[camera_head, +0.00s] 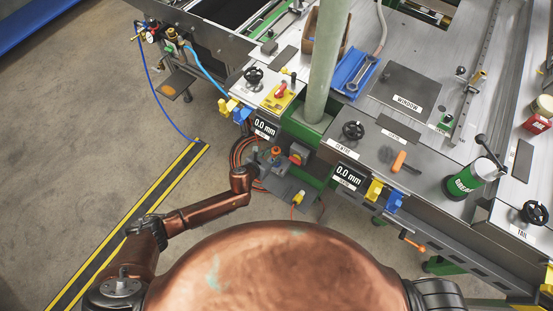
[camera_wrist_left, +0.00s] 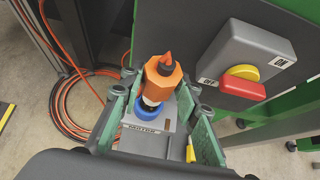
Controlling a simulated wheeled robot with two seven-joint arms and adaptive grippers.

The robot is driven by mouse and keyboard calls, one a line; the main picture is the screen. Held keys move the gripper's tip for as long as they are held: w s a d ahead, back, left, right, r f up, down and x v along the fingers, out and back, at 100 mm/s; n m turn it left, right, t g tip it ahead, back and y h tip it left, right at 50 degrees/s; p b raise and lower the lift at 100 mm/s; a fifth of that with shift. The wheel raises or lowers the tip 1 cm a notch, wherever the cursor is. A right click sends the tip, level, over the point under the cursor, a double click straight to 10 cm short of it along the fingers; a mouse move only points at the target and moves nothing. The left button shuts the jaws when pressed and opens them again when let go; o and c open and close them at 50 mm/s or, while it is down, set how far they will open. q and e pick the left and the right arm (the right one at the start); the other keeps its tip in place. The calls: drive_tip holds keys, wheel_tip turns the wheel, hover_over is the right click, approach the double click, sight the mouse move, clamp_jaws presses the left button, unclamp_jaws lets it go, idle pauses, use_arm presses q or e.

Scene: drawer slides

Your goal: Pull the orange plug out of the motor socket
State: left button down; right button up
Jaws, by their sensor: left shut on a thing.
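The orange plug (camera_wrist_left: 163,80) stands upright between the two fingers of my left gripper (camera_wrist_left: 160,112). Its dark and white lower part meets a blue ring, the motor socket (camera_wrist_left: 153,110), on a grey labelled housing. I cannot tell how deep the plug sits in it. In the head view the plug (camera_head: 276,151) is a small orange spot by my left gripper (camera_head: 268,158), in front of the bench. The green-padded fingers are on either side of the plug, closed on it. My right gripper is outside both views; only part of that arm shows.
A grey switch box (camera_wrist_left: 243,65) with a red and yellow knob is close to the right of the plug. Coiled orange cable (camera_wrist_left: 75,110) lies on the floor at left. A yellow plug (camera_head: 299,197) sits near the grey plate. The green post (camera_head: 325,60) rises behind.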

use_arm(q)
drive_tip(key=shift+s+a+r+p, duration=0.2)
drive_tip(key=shift+s+a+p, duration=0.2)
drive_tip(key=shift+s, duration=0.1)
drive_tip(key=shift+s+a+r+p, duration=0.15)
drive_tip(key=shift+s+a+p, duration=0.2)
drive_tip(key=shift+s, duration=0.15)
drive_tip(key=shift+s+a+r+p, duration=0.1)
drive_tip(key=shift+s+a+p, duration=0.25)
drive_tip(key=shift+s+a, duration=0.25)
drive_tip(key=shift+s+a+r+p, duration=0.1)
drive_tip(key=shift+s+a+p, duration=0.3)
drive_tip(key=shift+s, duration=0.45)
drive_tip(key=shift+s+a+p, duration=0.3)
drive_tip(key=shift+s+a, duration=0.25)
drive_tip(key=shift+s, duration=0.15)
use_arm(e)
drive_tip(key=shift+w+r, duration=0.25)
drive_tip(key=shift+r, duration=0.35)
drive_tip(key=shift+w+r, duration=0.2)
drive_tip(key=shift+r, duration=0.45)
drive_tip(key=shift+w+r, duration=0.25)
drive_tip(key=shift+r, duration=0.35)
